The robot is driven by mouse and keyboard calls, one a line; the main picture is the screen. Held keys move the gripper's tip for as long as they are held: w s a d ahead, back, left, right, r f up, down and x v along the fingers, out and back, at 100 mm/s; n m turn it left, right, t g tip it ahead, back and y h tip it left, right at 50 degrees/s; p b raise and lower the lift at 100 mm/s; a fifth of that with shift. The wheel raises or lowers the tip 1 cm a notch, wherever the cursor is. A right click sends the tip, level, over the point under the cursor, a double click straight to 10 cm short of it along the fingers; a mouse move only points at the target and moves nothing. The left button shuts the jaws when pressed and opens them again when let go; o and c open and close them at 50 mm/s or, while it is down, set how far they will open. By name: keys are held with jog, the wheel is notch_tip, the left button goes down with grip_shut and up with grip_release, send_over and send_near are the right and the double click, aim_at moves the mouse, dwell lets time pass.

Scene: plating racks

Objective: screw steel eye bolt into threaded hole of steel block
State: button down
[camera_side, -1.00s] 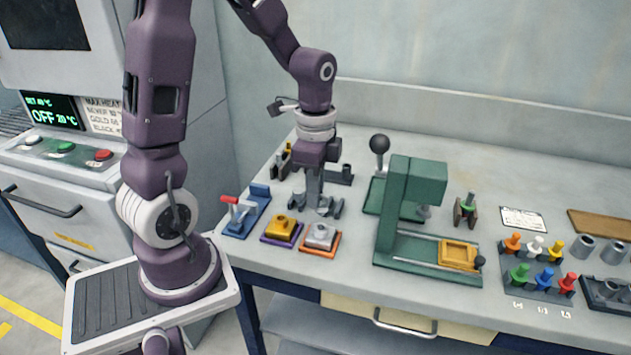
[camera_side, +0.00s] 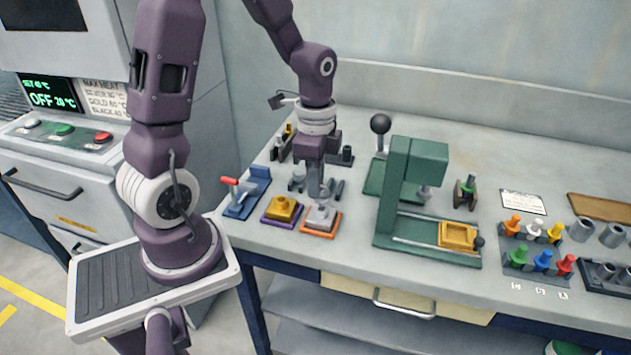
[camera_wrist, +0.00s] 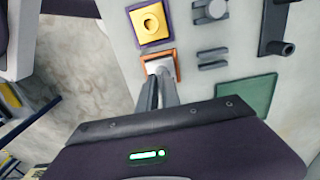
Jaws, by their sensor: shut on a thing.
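The steel block (camera_side: 318,220) sits in an orange-edged tray (camera_side: 332,229) near the front of the bench. It also shows in the wrist view (camera_wrist: 158,64), partly covered by my fingers. My gripper (camera_side: 318,196) points down over the block, its tips close above the block's top. In the wrist view the fingers (camera_wrist: 163,76) are close together at the block. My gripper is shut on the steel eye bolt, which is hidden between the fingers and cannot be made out. The threaded hole is hidden too, and I cannot tell whether the bolt touches it.
A yellow block (camera_side: 284,208) in a purple-edged tray stands just left. A red-handled clamp (camera_side: 241,200) is farther left. Grey holders (camera_side: 297,180) stand behind. A green press (camera_side: 418,162) stands to the right; the bench front between is bare.

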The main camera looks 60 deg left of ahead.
jog(key=shift+f, duration=0.95)
dwell(0.6)
dwell(1.6)
jog(key=m, duration=0.4)
jog(key=shift+w+a+m, duration=0.15)
jog(key=shift+w+m, duration=0.15)
jog(key=shift+m, duration=0.1)
jog(key=m, duration=0.4)
jog(key=shift+w, duration=0.2)
jog(key=shift+m, duration=0.3)
jog(key=m, duration=0.5)
jog(key=shift+w, duration=0.3)
jog(key=m, duration=0.3)
jog(key=shift+w+d+m, duration=0.15)
jog(key=shift+d+m, duration=0.05)
jog(key=shift+m, duration=0.2)
